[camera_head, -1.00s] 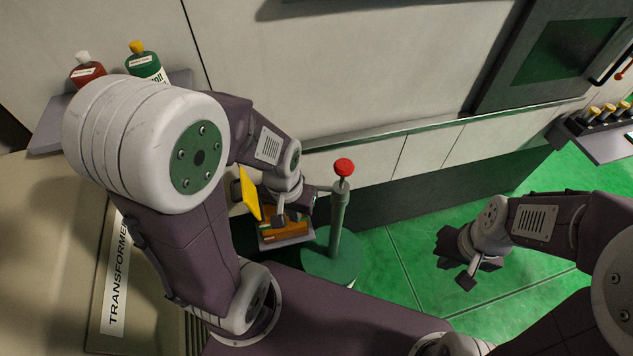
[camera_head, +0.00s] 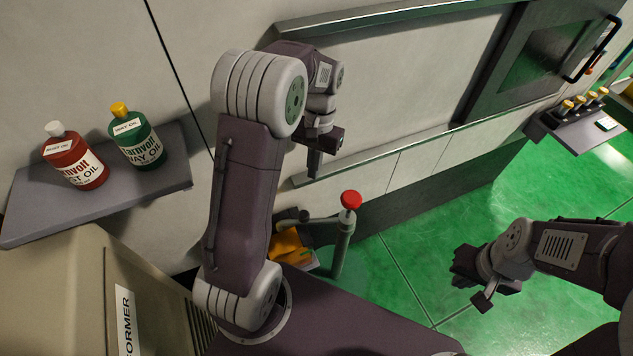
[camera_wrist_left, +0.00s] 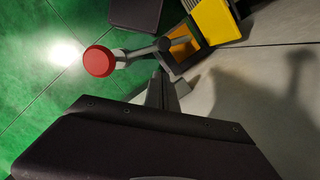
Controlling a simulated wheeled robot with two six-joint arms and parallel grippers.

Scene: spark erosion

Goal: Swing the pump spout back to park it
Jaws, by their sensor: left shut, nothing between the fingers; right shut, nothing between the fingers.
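The pump is a green post (camera_head: 342,250) with a red knob (camera_head: 351,200) on top. Its grey spout (camera_head: 322,219) reaches left from the post, over a tray with a yellow part (camera_head: 287,246). In the left wrist view the red knob (camera_wrist_left: 100,61) and the spout (camera_wrist_left: 138,51) lie beyond the fingers. My left gripper (camera_head: 315,168) is shut and empty, pointing down above the spout and apart from it in the head view. My right gripper (camera_head: 470,285) is shut and empty, over the green floor.
A wall shelf (camera_head: 130,195) at left holds a red oil bottle (camera_head: 75,160) and a green one (camera_head: 137,140). A metal rail (camera_head: 400,140) runs along the pale machine wall behind my left gripper. A rack with yellow-capped items (camera_head: 585,120) stands far right.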

